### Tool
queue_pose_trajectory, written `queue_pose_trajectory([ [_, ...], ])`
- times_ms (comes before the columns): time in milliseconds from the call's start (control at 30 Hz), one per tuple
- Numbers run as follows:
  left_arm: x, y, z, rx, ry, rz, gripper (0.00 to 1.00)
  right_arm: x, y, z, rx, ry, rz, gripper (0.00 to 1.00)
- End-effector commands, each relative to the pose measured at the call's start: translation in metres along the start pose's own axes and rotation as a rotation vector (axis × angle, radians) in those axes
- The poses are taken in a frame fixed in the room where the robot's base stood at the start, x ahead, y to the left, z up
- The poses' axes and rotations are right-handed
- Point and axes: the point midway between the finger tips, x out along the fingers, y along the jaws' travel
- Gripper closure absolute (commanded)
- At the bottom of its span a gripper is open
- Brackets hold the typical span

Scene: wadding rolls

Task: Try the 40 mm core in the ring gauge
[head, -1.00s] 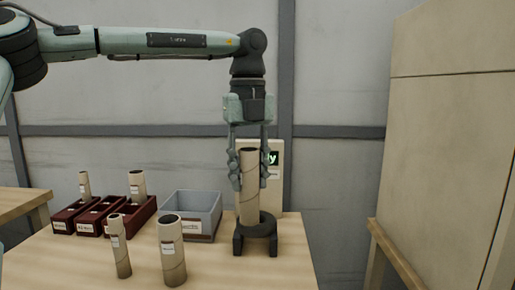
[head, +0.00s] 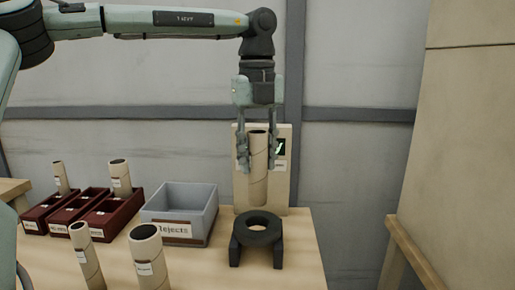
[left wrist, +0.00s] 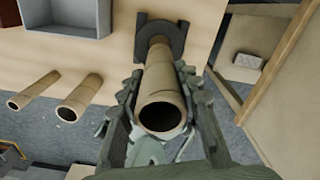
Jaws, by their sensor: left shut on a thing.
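My left gripper (head: 257,160) is shut on a tan cardboard core (head: 258,180) and holds it upright. The dark ring gauge (head: 257,228) stands on two legs on the table. The core's lower end shows above the ring's opening, apart from the ring in the head view. In the left wrist view the held core (left wrist: 160,85) points down toward the ring gauge (left wrist: 172,30), and its far end overlaps the ring there. I cannot read a size on the held core. My right gripper is not in view.
Two labelled cores, a thin one (head: 87,255) and a wider one (head: 149,258), stand at the front left. Dark red bins (head: 110,218), some holding cores, and a grey "Rejects" bin (head: 180,215) stand behind. A panel with a small screen (head: 282,185) stands behind the gauge.

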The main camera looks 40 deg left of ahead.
Motion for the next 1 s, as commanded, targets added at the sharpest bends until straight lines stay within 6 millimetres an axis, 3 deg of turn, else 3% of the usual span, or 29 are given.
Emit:
queue_pose_trajectory([
  [500, 0.035, 0.001, 0.0, 0.0, 0.001, 0.001, 0.95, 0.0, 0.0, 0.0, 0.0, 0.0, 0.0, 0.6],
  [1000, 0.039, 0.001, 0.0, 0.0, 0.0, 0.0, 0.95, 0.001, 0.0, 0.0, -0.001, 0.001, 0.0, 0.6],
])
